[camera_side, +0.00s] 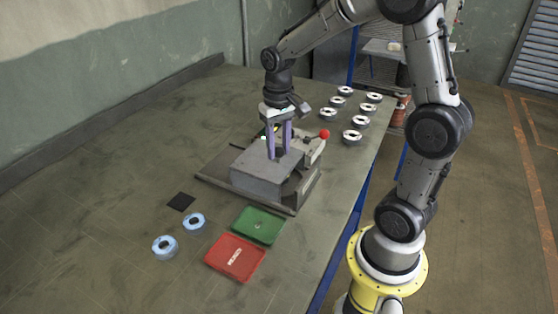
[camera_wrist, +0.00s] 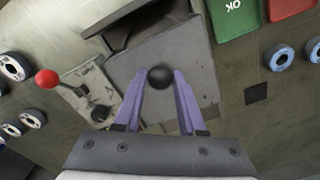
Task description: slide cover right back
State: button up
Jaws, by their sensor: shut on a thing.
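The grey cover (camera_side: 265,175) is a box-like block on a dark base plate (camera_side: 217,182) in the middle of the table. In the wrist view the cover (camera_wrist: 165,60) lies under my fingers, with a round black knob (camera_wrist: 160,77) on it. My gripper (camera_side: 278,155) points down over the cover. In the wrist view my gripper (camera_wrist: 160,85) has its two purple fingers closed on the knob. A dark opening (camera_wrist: 138,25) shows beside the cover. The fingers partly hide the knob in the side view.
A lever with a red ball (camera_side: 324,134) stands behind the cover. Several flap discs (camera_side: 352,137) stand at the back right. Two blue discs (camera_side: 164,247), a black square (camera_side: 181,201), a green tray (camera_side: 258,238) and a red tray (camera_side: 222,265) lie in front. The table's left side is clear.

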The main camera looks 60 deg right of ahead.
jog(key=w, duration=1.1)
jog(key=o, duration=1)
jog(key=shift+s, duration=0.1)
notch_tip(320, 180, up, 8)
jog(key=shift+r, duration=0.1)
dwell(0.5)
dwell(0.3)
